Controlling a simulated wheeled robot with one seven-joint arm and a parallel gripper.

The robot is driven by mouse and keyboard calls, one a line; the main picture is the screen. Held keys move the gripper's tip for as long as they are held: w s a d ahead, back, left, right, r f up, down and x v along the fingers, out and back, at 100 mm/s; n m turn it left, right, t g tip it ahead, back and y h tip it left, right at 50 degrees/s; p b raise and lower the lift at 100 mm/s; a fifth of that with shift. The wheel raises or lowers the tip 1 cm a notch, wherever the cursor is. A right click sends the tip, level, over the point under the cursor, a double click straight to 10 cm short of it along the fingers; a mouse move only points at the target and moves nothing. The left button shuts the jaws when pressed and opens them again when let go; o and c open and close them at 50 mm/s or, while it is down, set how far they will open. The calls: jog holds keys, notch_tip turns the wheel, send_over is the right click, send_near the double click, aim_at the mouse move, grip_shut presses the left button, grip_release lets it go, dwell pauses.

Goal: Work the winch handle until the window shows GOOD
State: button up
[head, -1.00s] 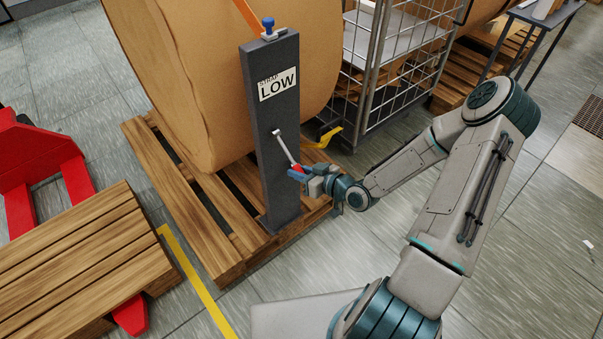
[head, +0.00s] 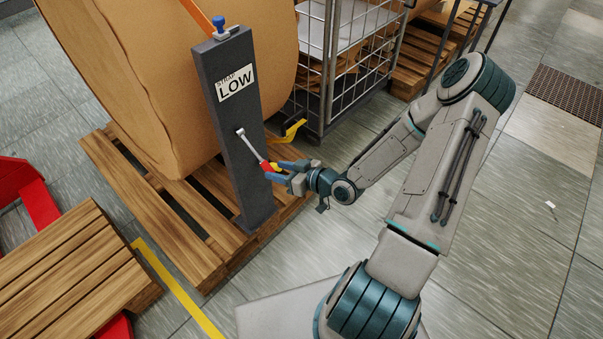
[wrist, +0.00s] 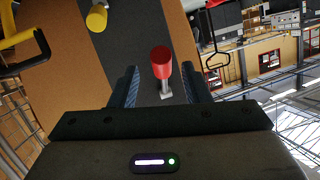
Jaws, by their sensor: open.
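The dark grey winch post (head: 242,130) stands upright at the pallet's edge against the big brown roll. Its white window (head: 235,84) reads STRAP LOW. A silver crank handle (head: 251,147) comes out of the post's face and slopes down to the right, ending in a red grip (head: 264,166). My gripper (head: 280,172) is at the grip end, its blue fingers apart. In the wrist view the red grip (wrist: 162,62) stands between the two open fingers, with a visible gap on each side.
The brown roll (head: 170,70) sits on a wooden pallet (head: 205,260), an orange strap (head: 196,14) above it. A wire cage trolley (head: 350,60) stands behind my forearm. Another pallet (head: 75,265) lies at lower left by a yellow floor line.

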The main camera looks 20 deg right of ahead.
jog(key=v, duration=0.9)
jog(key=shift+d+p, duration=0.15)
jog(key=shift+p, duration=0.3)
jog(key=shift+s+r, duration=0.1)
jog(key=shift+s, duration=0.05)
dwell(0.5)
